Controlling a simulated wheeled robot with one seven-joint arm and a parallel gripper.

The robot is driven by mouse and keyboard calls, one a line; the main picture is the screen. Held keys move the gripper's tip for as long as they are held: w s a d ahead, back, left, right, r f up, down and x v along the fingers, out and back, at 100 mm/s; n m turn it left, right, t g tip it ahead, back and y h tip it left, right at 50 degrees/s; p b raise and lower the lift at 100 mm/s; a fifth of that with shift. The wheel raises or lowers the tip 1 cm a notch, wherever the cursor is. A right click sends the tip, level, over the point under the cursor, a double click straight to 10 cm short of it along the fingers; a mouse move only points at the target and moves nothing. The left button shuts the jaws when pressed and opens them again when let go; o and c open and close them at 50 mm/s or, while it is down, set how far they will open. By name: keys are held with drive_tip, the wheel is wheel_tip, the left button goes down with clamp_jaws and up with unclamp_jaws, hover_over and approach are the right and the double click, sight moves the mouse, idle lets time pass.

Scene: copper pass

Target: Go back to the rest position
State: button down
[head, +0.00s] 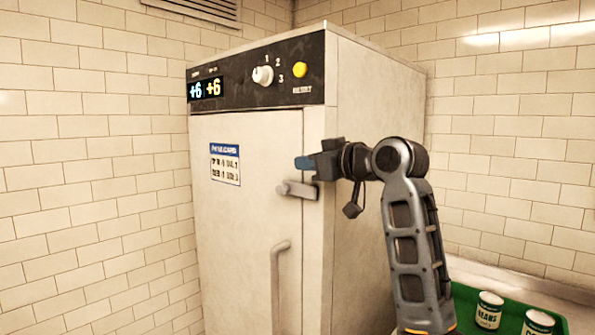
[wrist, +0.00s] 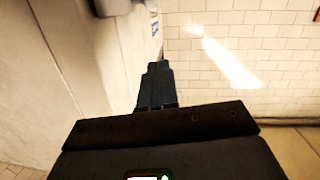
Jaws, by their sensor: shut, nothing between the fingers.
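My gripper (head: 304,162) is in front of the upper right part of the cabinet's door, just above the latch, and its fingers point left. In the wrist view my gripper (wrist: 157,75) shows its blue fingers together with nothing between them. The cabinet (head: 245,215) is tall and off-white, and its door looks closed. The small grey latch (head: 297,190) sits at the door's right edge, close below my fingers. I cannot tell whether they touch.
A long door handle (head: 277,285) is lower down. A green tray (head: 465,312) with cans (head: 488,310) is at the lower right. Tiled walls stand behind.

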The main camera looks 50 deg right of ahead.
drive_tip(key=s, duration=0.1)
drive_tip(key=s+r, duration=0.1)
drive_tip(key=s, duration=0.3)
drive_tip(key=shift+a+r+b, duration=0.2)
drive_tip(key=shift+r+b, duration=0.05)
drive_tip(key=shift+b, duration=0.1)
drive_tip(key=a+f+m, duration=0.2)
drive_tip(key=a+f, duration=0.2)
drive_tip(key=f, duration=0.5)
drive_tip(key=a+f+m, duration=0.1)
drive_tip(key=a+f, duration=0.3)
drive_tip(key=f, duration=0.5)
drive_tip(key=s+a+f+m+g+h, duration=0.1)
drive_tip(key=s+a+f, duration=0.7)
drive_tip(key=f, duration=0.4)
drive_tip(key=s+a+f, duration=0.3)
drive_tip(key=s, duration=0.4)
drive_tip(key=s+a+f, duration=0.3)
drive_tip(key=s+f, duration=0.1)
drive_tip(key=s, duration=0.2)
drive_tip(key=s+a+r+n+y, duration=0.1)
drive_tip(key=s+a, duration=0.1)
drive_tip(key=s, duration=0.7)
drive_tip(key=s+a+r+n+y, duration=0.1)
drive_tip(key=s+a+n, duration=0.1)
drive_tip(key=s, duration=0.6)
drive_tip(key=shift+s+a+r+g, duration=0.15)
drive_tip(key=shift+s+a+g, duration=0.1)
drive_tip(key=shift+s+g, duration=0.15)
